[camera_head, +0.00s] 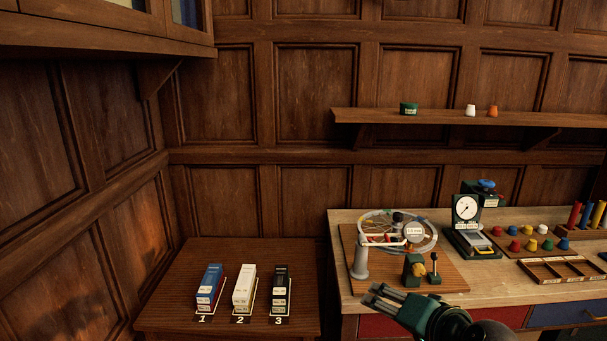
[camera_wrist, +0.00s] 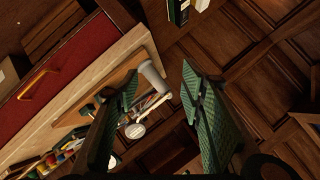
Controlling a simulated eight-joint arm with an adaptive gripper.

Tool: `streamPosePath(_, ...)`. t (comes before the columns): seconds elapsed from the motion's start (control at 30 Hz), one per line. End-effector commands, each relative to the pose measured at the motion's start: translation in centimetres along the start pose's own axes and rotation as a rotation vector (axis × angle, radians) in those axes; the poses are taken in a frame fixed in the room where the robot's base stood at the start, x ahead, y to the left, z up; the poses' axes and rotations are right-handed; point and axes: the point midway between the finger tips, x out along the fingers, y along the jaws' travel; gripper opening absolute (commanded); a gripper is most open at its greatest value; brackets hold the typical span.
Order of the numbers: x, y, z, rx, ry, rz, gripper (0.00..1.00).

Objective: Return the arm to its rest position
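My gripper (camera_head: 383,299) is in front of the workbench's left front edge in the head view, its fingers pointing left toward the small side table. In the wrist view my gripper (camera_wrist: 158,86) shows two green-padded fingers spread apart, with nothing between the pads. Behind it on the bench is a wooden board (camera_head: 451,278) bearing a grey post with a white arm (camera_head: 361,262), a coiled hose and small green fittings. My gripper is apart from the numbered boxes on the side table.
The side table (camera_head: 180,287) holds a blue box (camera_head: 209,285), a white box (camera_head: 244,288) and a black box (camera_head: 281,287), marked 1, 2 and 3. The bench also carries a dial gauge (camera_head: 466,209), coloured knobs and a divided wooden tray (camera_head: 562,270). A wall shelf (camera_head: 470,117) runs above.

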Motion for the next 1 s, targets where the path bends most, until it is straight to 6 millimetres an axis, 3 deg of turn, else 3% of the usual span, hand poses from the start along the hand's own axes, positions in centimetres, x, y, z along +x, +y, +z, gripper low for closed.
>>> streamPosePath(0.2, -2.5, 0.3, 3.1, -0.172, -0.098, 0.099, 0.39)
streamPosePath(0.5, -7.0, 2.2, 6.0, -0.402, -0.215, 0.249, 0.39)
streamPosePath(0.8, -11.0, 4.1, 6.9, -0.562, -0.284, 0.368, 0.39)
streamPosePath(1.0, -11.8, 4.5, 6.9, -0.592, -0.296, 0.393, 0.39)
